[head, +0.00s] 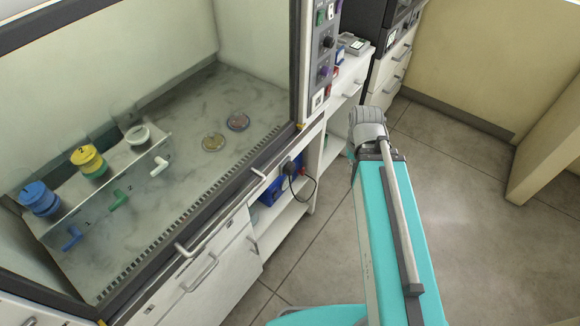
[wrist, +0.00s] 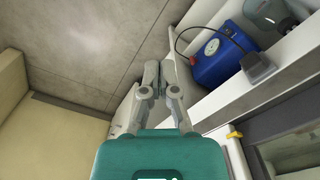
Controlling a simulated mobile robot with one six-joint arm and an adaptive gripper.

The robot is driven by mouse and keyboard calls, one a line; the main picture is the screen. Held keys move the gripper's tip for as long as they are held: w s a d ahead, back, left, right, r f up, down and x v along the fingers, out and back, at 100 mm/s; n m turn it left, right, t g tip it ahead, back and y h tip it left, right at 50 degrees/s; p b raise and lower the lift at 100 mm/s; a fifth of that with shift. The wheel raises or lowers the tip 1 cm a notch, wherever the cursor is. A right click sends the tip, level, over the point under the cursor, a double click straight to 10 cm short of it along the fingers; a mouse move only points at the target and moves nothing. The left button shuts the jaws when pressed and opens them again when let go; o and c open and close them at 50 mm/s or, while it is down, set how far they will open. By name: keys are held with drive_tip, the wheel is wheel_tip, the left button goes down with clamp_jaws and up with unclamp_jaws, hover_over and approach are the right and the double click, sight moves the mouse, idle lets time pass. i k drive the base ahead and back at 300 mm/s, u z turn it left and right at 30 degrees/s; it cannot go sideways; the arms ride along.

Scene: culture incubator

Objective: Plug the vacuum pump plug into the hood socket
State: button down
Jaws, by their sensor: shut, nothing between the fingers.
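The black plug (head: 289,168) is at the hood's front face, below the work surface's right end. It also shows in the wrist view (wrist: 258,67), with its dark cable curving to the blue vacuum pump (wrist: 220,58), which has a round dial. The plug sits against the pale front panel; I cannot tell whether it is seated in the socket, whose face is hidden. The pump (head: 269,190) is on the shelf under the hood.
The hood (head: 215,195) holds a rack (head: 105,190) with coloured tubs and valves, and two dishes. Drawer handles (head: 198,272) jut out below its front edge. Cabinets (head: 398,65) stand beyond. The grey tiled floor (head: 480,215) on the right is clear.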

sight(289, 168)
drive_tip(key=z, duration=1.1)
drive_tip(key=k, duration=0.85)
drive_tip(key=u, duration=0.6)
